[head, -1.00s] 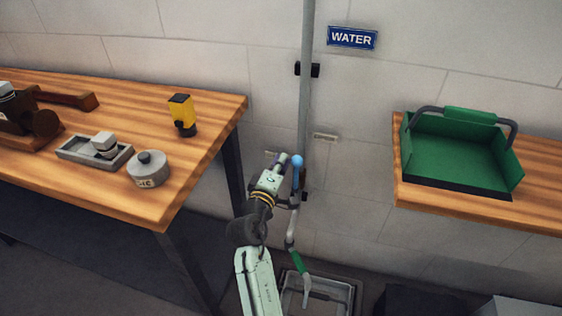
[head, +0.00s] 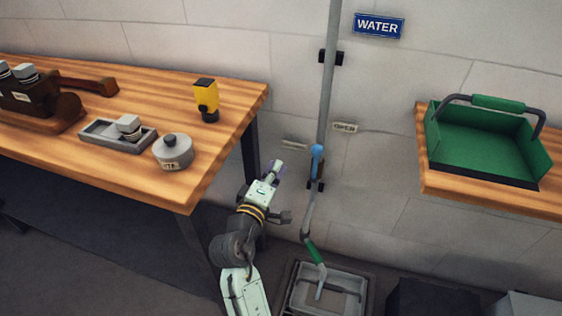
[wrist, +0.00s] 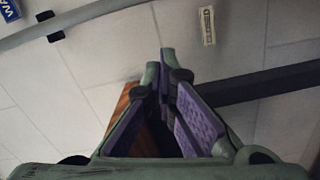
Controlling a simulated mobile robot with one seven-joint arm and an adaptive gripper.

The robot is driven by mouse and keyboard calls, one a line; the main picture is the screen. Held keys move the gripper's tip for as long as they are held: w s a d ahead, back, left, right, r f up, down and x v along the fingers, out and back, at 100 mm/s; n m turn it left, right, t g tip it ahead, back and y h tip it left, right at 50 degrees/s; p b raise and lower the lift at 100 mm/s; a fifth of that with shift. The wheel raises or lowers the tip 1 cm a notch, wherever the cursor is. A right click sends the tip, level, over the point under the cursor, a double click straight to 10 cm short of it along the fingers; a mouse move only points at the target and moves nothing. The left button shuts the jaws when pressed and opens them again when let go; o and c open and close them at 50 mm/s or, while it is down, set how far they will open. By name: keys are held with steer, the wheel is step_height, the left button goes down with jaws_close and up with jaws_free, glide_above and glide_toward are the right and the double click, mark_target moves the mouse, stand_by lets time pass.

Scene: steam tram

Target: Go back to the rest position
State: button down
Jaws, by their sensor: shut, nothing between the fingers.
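My gripper (head: 276,166) is in the middle of the head view, in front of the wall between the two wooden benches. It is just left of the water pipe's blue-tipped lever (head: 317,150), with a visible gap between them in the picture. In the wrist view my gripper (wrist: 165,68) has its purple-padded fingers together at the tips, with nothing between them. The grey pipe (wrist: 95,18) crosses the top left of the wrist view.
The left bench (head: 170,190) holds a yellow-black device (head: 207,98), a round grey lidded pot (head: 173,153) and a grey tray (head: 95,133). A green carrier (head: 485,140) sits on the right bench (head: 450,187). A green-sleeved spout (head: 316,252) hangs over a floor basin (head: 300,297).

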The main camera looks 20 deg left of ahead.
steer(key=shift+s, duration=0.35)
